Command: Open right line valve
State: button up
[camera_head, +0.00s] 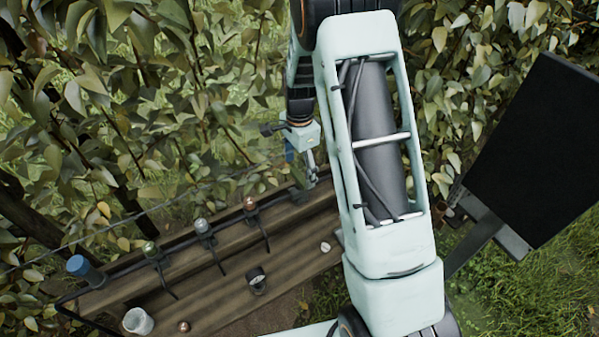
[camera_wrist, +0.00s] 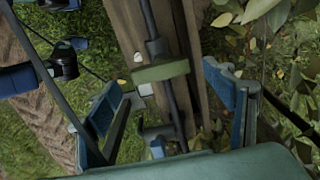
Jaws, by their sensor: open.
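An olive-green valve piece (camera_wrist: 160,71) sits on a black line running along the wooden beam in the wrist view. I take it for the right line valve. In the head view an olive part (camera_head: 299,177) shows beside my gripper, partly covered by it. My gripper (camera_wrist: 163,92) is open, with one blue-tipped finger on each side of the valve piece. A gap shows between the valve and each finger, and I see no contact. In the head view my gripper (camera_head: 307,165) hangs at the right end of the bench, partly hidden by my arm.
The wooden bench (camera_head: 215,295) carries a pressure gauge (camera_head: 257,280), a white cup (camera_head: 138,321) and a blue-capped part (camera_head: 84,268). Small fittings with green (camera_head: 150,249), silver (camera_head: 202,226) and copper (camera_head: 249,204) tops stand along the black line. Leafy branches (camera_head: 110,110) crowd behind; a dark panel (camera_head: 535,150) stands right.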

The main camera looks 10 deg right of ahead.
aim_at(300, 178)
jog(key=shift+f, duration=1.2)
jog(key=c, duration=1.1)
jog(key=shift+c, duration=0.3)
